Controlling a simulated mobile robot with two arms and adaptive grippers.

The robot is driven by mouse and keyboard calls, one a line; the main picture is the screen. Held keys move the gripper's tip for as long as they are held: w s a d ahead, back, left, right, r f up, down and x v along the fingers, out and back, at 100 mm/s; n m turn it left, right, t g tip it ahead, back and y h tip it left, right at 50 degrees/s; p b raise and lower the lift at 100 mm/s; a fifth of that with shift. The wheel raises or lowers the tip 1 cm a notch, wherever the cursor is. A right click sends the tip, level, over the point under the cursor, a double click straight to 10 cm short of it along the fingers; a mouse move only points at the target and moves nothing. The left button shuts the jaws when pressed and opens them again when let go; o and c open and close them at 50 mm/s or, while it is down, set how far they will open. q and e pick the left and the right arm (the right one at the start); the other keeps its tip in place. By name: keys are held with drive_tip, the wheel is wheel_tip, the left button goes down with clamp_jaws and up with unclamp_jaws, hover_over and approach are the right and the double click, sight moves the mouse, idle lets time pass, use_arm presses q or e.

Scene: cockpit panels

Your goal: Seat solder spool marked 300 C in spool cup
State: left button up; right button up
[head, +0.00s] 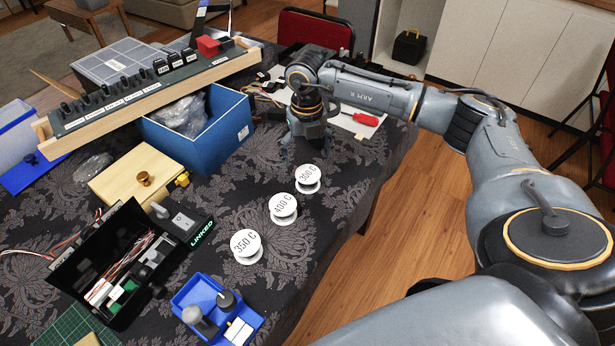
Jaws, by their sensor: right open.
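The white solder spool marked 300 C (308,178) lies on the dark patterned tablecloth, label up, at the far end of a diagonal row of spools. The spool marked 400 C (283,208) and the spool marked 350 C (246,246) lie nearer. My right gripper (305,153) points down just beyond the 300 C spool, open and empty, with its fingers spread. I cannot make out a spool cup for certain; a small blue tray (254,318) at the front holds a grey cylinder and a dark round piece. My left gripper is not in view.
A black box with wires (75,265) and a wooden box with a brass knob (143,179) stand at left. A blue bin (205,140) and a long switch panel (130,95) are behind. A red-handled screwdriver (366,119) lies beyond my gripper. Cloth right of the spools is clear.

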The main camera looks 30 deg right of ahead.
sight(309, 175)
wheel_tip(309, 175, down, 3)
drive_tip(key=shift+r, duration=0.2)
drive_tip(key=f, duration=0.1)
drive_tip(key=f+p, duration=0.1)
drive_tip(key=f, duration=0.2)
drive_tip(key=shift+s+f, duration=0.15)
drive_tip(key=shift+s, duration=0.2)
drive_tip(key=shift+f, duration=0.4)
drive_tip(key=c, duration=1.4)
drive_tip(key=shift+r, duration=0.1)
